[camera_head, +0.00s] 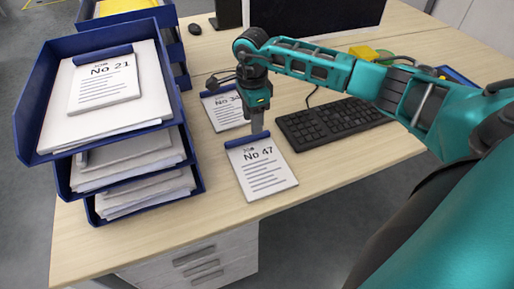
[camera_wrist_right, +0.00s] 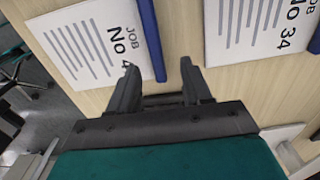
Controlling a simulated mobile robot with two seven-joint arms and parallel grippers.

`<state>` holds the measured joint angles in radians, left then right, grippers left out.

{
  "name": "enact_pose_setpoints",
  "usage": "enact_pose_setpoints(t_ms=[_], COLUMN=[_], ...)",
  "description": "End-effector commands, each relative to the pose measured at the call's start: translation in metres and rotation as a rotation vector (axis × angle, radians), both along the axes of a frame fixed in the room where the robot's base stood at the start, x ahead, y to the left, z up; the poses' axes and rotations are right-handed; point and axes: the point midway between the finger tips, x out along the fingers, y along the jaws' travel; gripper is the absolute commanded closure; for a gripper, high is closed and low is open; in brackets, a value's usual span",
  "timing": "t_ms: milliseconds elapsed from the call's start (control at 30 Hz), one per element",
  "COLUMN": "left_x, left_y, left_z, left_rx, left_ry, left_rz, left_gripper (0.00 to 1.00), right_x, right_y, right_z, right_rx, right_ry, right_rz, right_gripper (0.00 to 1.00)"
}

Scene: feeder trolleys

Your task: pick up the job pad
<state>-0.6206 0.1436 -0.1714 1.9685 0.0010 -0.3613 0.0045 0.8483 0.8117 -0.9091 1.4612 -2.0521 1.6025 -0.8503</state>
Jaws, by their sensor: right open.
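Three white job pads with blue top bars show. The No 47 pad (camera_head: 264,176) lies flat near the desk's front edge; the wrist view shows it (camera_wrist_right: 85,45) with its number partly cut off. The No 34 pad (camera_head: 226,116) lies behind it, and at the upper right of the wrist view (camera_wrist_right: 250,30). The No 21 pad (camera_head: 105,88) lies on papers in the top tray. My right gripper (camera_head: 257,126) points down near the No 47 pad's blue bar (camera_head: 247,140). In the wrist view, its fingers (camera_wrist_right: 161,76) are apart and empty. My left gripper is out of view.
A stack of blue letter trays (camera_head: 173,60) full of papers stands at the left. A black keyboard (camera_head: 330,124) lies right of the pads, with a monitor (camera_head: 318,16) behind. A mouse (camera_head: 195,29) lies at the back. Desk right of the No 47 pad is clear.

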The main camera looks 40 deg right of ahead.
Motion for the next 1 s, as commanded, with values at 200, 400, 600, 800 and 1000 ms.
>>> enact_pose_setpoints(t_ms=[200, 400, 600, 800, 1000], left_x=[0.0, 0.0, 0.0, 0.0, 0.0], left_y=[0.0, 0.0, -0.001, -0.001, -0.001], left_z=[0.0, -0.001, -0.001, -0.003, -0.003], left_rx=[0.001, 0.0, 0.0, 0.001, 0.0], left_ry=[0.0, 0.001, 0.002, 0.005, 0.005], left_rz=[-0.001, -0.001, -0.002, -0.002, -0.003], left_gripper=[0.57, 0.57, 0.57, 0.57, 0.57], right_x=[-0.007, -0.006, -0.006, -0.006, -0.006], right_y=[-0.001, -0.001, -0.002, -0.002, -0.002], right_z=[-0.034, -0.048, -0.048, -0.048, -0.048], right_rx=[0.002, 0.001, 0.001, 0.001, 0.001], right_ry=[0.005, 0.001, 0.001, 0.001, 0.001], right_rz=[-0.001, 0.0, 0.0, 0.0, 0.0], right_gripper=[0.51, 0.51, 0.51, 0.7, 0.89])
